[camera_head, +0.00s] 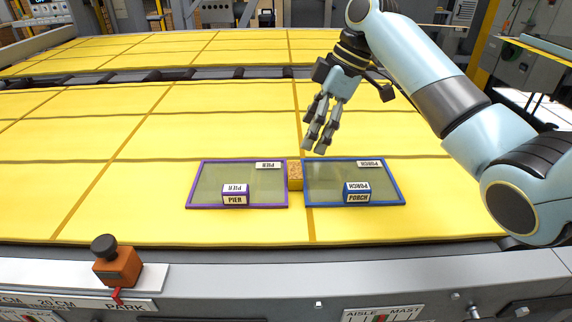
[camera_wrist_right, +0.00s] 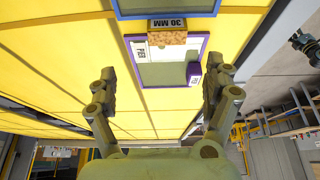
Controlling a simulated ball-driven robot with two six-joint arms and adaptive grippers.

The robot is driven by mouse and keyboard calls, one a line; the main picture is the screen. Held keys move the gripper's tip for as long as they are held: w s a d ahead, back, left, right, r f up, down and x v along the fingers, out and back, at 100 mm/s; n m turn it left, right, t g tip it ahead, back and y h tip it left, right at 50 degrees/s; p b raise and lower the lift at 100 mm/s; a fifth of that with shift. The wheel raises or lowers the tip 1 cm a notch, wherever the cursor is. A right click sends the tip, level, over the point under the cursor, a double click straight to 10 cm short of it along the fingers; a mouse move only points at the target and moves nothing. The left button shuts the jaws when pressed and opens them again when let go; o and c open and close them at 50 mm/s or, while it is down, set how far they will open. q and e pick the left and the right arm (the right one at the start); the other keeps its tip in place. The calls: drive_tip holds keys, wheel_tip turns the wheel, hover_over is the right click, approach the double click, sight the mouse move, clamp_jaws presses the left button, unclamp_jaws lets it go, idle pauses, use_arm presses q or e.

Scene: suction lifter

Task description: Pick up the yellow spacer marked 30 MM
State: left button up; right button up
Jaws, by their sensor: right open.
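The yellow spacer (camera_head: 295,183) stands between the purple-framed pane (camera_head: 240,206) and the blue-framed pane (camera_head: 355,205), its speckled tan top facing up. In the wrist view the spacer's white 30 MM label (camera_wrist_right: 167,24) shows beside its tan face (camera_wrist_right: 155,50). My right gripper (camera_head: 314,148) hangs above and behind the spacer in the head view, fingers pointing down. It is open and empty; its spread fingers (camera_wrist_right: 160,92) frame the lower part of the wrist view, apart from the spacer. My left gripper is not in view.
The yellow padded table is otherwise clear nearby. A grey rail with an orange-and-black button (camera_head: 117,262) runs along the front.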

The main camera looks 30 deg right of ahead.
hover_over(296, 169)
drive_tip(key=d, duration=0.2)
drive_tip(key=f, duration=0.4)
drive_tip(key=shift+s+a+f, duration=0.1)
drive_tip(key=shift+a+f, duration=0.05)
drive_tip(key=shift+a, duration=0.1)
drive_tip(key=shift+a+f, duration=0.1)
drive_tip(key=shift+f, duration=0.2)
drive_tip(key=x, duration=0.1)
drive_tip(key=p+x, duration=0.1)
drive_tip(key=x, duration=0.2)
drive_tip(key=shift+s+f, duration=0.35)
drive_tip(key=shift+f, duration=0.2)
drive_tip(key=c, duration=1.3)
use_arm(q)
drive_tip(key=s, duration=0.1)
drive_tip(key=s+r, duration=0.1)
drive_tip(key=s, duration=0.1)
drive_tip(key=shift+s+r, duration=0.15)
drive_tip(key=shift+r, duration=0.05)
use_arm(e)
drive_tip(key=shift+r, duration=0.15)
